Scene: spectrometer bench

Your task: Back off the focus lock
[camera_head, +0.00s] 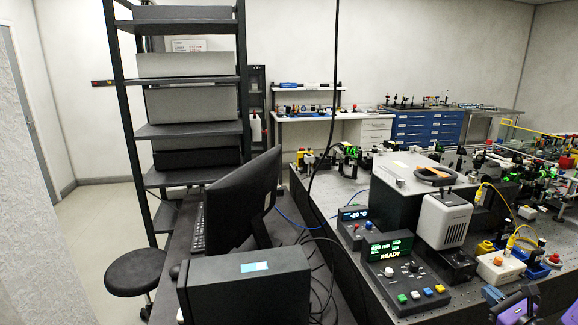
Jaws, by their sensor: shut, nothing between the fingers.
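I cannot pick out the focus lock for certain in the head view. The optical bench (316,205) fills the right side and carries many small mounts and instruments. A dark control box (397,270) with a green "READY" display and several coloured buttons stands near its front edge. A smaller box (355,222) with a blue display is behind it. A pale grey vented unit (445,218) stands to the right, in front of a large flat-topped dark housing (393,191).
A dark desk with a monitor (238,200) and a computer case (245,285) stands left of the bench, with loose cables between. A round stool (135,268) and a tall shelf rack (122,100) are further left. The floor at left (95,215) is clear.

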